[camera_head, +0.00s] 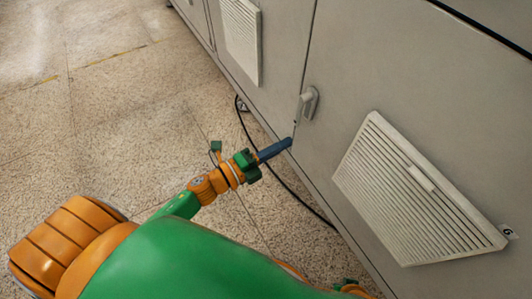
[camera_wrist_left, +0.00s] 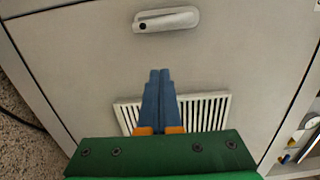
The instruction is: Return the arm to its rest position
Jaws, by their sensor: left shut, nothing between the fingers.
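My left arm reaches forward from the bottom left in the head view. Its gripper (camera_head: 289,143) has blue fingers, which are shut with nothing between them. The fingertips are close to the grey cabinet front, below and left of the door handle (camera_head: 310,102); I cannot tell whether they touch it. In the left wrist view the shut fingers (camera_wrist_left: 160,74) point toward the handle (camera_wrist_left: 166,20), with a clear gap in the picture between them. My right gripper is not in view.
A grey cabinet (camera_head: 345,75) with vent grilles (camera_head: 405,195) stands along the right. A black cable (camera_head: 285,185) runs on the floor at its base. The speckled floor (camera_head: 110,130) at left is open. Small items (camera_wrist_left: 300,145) show at the wrist view's right edge.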

